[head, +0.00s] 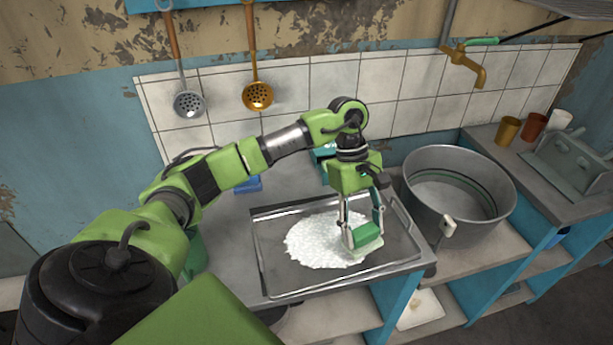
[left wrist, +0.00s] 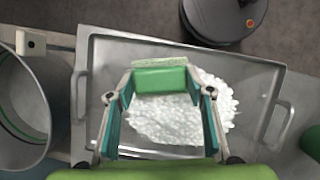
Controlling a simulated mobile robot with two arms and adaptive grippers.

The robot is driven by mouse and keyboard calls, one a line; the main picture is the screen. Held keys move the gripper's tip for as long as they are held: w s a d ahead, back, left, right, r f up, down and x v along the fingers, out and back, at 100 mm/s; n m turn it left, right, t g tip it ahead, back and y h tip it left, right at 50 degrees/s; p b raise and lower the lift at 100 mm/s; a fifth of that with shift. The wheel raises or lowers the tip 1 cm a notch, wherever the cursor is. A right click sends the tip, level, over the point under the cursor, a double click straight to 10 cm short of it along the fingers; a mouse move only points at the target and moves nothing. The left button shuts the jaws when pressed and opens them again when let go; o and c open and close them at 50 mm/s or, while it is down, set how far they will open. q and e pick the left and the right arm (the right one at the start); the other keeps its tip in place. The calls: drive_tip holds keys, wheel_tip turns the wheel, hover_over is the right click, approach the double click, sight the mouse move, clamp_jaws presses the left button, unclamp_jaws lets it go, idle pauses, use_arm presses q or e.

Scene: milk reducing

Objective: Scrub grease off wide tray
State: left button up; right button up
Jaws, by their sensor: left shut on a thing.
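The wide metal tray (head: 285,278) lies on the counter. A white, lumpy patch (head: 312,243) covers much of its middle; the tray (left wrist: 262,72) and the patch (left wrist: 165,122) also show in the left wrist view. My left gripper (head: 362,236) is shut on a green sponge (head: 367,232) with a paler underside. It holds the sponge over the right part of the tray, at the patch's edge. The sponge also shows between the fingertips in the left wrist view (left wrist: 160,79). Whether it touches the tray is hard to tell. My right gripper is not in view.
A large metal pot (head: 455,200) stands just right of the tray. A blue item (head: 248,184) lies behind the tray. Cups (head: 508,130) stand at the far right. A brass tap (head: 467,65) and two hanging utensils (head: 257,96) are on the wall.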

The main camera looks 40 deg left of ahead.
use_arm(q)
wheel_tip(320, 180, up, 2)
drive_tip(key=shift+p, duration=0.35)
wheel_tip(320, 180, up, 2)
drive_tip(key=shift+r+p, duration=0.15)
drive_tip(key=shift+p, duration=0.35)
drive_tip(key=shift+r, duration=0.25)
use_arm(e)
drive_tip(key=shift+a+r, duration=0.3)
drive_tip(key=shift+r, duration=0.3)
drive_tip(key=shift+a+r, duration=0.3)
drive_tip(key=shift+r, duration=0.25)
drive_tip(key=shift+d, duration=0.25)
